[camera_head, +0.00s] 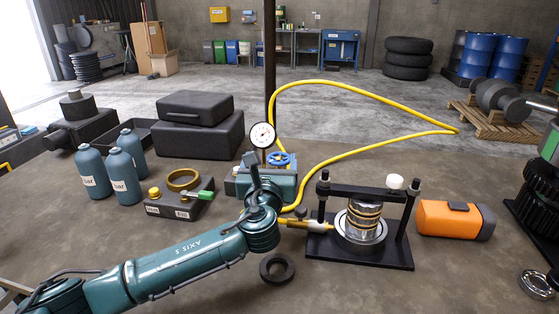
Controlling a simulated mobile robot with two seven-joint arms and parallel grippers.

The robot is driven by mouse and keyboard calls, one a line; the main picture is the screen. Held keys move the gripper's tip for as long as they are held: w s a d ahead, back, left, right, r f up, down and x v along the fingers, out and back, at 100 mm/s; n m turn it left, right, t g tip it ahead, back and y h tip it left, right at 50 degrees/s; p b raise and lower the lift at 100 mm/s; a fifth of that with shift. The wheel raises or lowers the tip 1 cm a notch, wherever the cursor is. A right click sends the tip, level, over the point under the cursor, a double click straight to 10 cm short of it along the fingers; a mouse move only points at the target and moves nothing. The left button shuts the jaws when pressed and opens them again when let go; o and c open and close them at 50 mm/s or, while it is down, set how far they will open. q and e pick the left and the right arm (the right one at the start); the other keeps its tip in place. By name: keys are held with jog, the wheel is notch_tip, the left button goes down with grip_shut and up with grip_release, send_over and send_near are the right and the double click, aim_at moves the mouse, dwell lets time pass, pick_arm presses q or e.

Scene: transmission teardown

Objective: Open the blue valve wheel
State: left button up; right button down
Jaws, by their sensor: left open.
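I cannot tell whether a finger touches the wheel. My right gripper does not show.
A yellow hose (362,91) loops from the pump area across the bench. A black press frame (359,262) with stacked rings stands right of the wheel. An orange case (449,218) lies right.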

aim_at(279, 156)
pick_arm(q)
jog(key=s+f+m+h, duration=0.1)
jog(key=s+f+h, duration=0.1)
jog(key=s+f, duration=0.25)
jog(key=shift+g, duration=0.4)
jog(key=w, duration=0.4)
jog(key=w+d, duration=0.1)
jog(key=w, duration=0.3)
jog(key=w+d, duration=0.1)
jog(key=w, duration=0.3)
jog(key=shift+w+r, duration=0.25)
jog(key=shift+w, duration=0.1)
jog(key=shift+c, duration=0.6)
jog(key=c, duration=0.9)
jog(key=shift+d+n+y, duration=0.1)
jog(key=shift+n+y, duration=0.5)
jog(key=shift+y, duration=0.5)
jog(key=n+y, duration=0.1)
jog(key=y, duration=0.1)
jog(key=shift+n+y, duration=0.3)
